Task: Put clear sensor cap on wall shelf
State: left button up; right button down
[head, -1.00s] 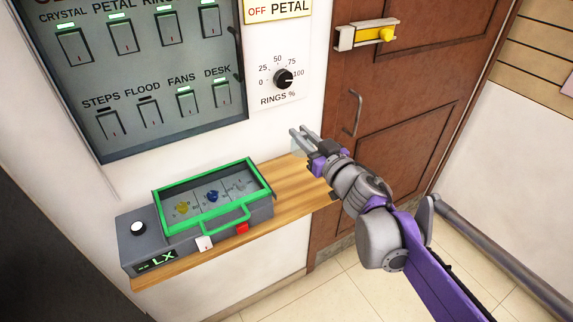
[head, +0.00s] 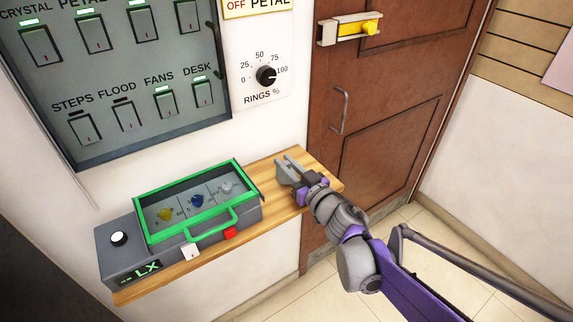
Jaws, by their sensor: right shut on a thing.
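My right gripper (head: 289,168) is low over the right end of the wooden wall shelf (head: 266,190). It is shut on the clear sensor cap, which is see-through and hard to make out between the fingers. I cannot tell whether the cap touches the shelf. My left gripper is not in view.
A grey box with a green-framed lid (head: 148,242) stands on the shelf's left part. Yellow (head: 165,214), blue (head: 197,200) and pale (head: 227,187) pieces show inside. A switch panel (head: 150,138) and a rings knob (head: 266,75) are above. A brown door (head: 390,120) is at right.

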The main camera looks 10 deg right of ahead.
jog(key=c, duration=1.2)
grip_release()
jog(key=shift+f, duration=0.15)
jog(key=o, duration=0.4)
jog(key=shift+r, duration=0.25)
jog(key=p+v, duration=0.1)
jog(key=v, duration=1.1)
jog(key=shift+d, duration=0.1)
